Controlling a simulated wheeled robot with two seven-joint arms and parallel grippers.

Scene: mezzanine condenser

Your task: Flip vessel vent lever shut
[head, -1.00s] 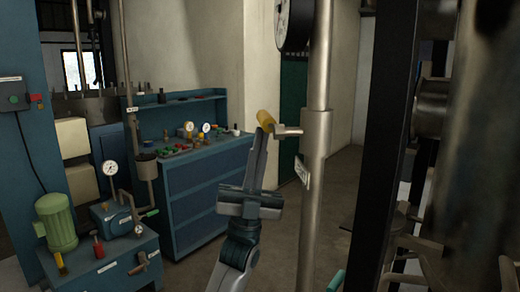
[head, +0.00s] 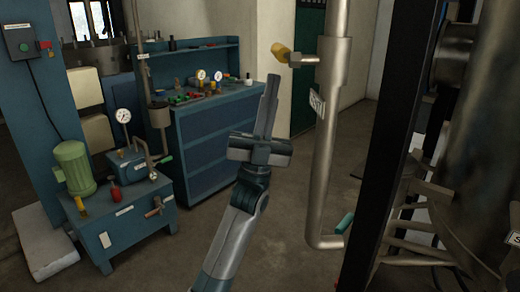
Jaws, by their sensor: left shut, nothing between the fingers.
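A yellow-handled lever (head: 280,51) sticks out to the left from a short metal stub on the upright steel pipe (head: 329,130), in the upper middle of the head view. A teal-handled lever (head: 344,223) sits low on the same pipe, near its bottom bend. I cannot tell from the pictures which one is the vessel vent lever. My left gripper (head: 272,80) points up with its fingers shut and empty. In the picture its tips are just below the yellow handle, apart from it. My right gripper is not in view.
A white label (head: 317,103) hangs on the pipe; its text is unreadable. A black post (head: 400,140) and a large metal vessel (head: 485,170) stand on the right. A blue cabinet (head: 215,150) and a pump unit (head: 125,210) stand on the left. Floor between is clear.

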